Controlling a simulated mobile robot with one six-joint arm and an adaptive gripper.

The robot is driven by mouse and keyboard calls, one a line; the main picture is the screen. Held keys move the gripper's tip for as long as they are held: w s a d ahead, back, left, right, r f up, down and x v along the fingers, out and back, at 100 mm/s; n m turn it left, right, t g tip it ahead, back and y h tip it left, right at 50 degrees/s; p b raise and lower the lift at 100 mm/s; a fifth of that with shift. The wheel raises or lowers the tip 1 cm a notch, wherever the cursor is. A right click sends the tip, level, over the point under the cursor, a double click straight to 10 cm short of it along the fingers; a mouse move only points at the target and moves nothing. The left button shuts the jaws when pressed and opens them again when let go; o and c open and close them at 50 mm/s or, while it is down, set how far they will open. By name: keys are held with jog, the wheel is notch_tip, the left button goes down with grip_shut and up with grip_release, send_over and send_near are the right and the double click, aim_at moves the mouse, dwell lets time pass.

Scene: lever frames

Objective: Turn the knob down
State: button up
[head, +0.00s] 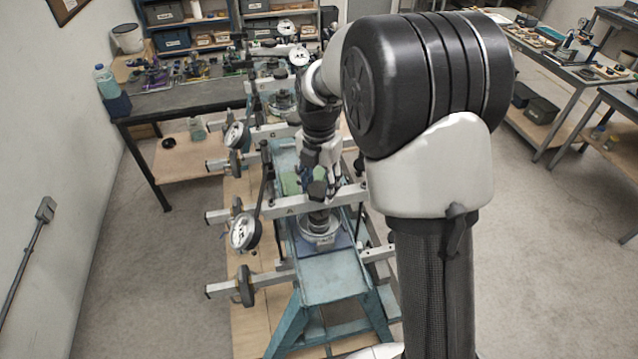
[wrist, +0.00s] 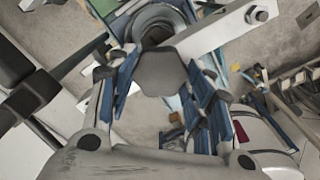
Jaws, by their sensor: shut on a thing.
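The knob (wrist: 160,72) is a dark grey, many-sided block at the top middle of the wrist view, against a pale metal bar (wrist: 215,32). My gripper (wrist: 160,92) has one finger on each side of it and is shut on the knob. In the head view my gripper (head: 322,168) reaches down to the dark knob (head: 318,190) above the lever frame. The contact faces are partly hidden by the fingers.
The blue-green frame (head: 335,278) carries several pale cross bars with round dial gauges (head: 245,232) and dark weights (head: 245,287). A workbench (head: 190,95) with a bottle (head: 105,82) stands at the back left. Open floor (head: 150,270) lies left of the frame.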

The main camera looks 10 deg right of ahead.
jog(key=c, duration=0.3)
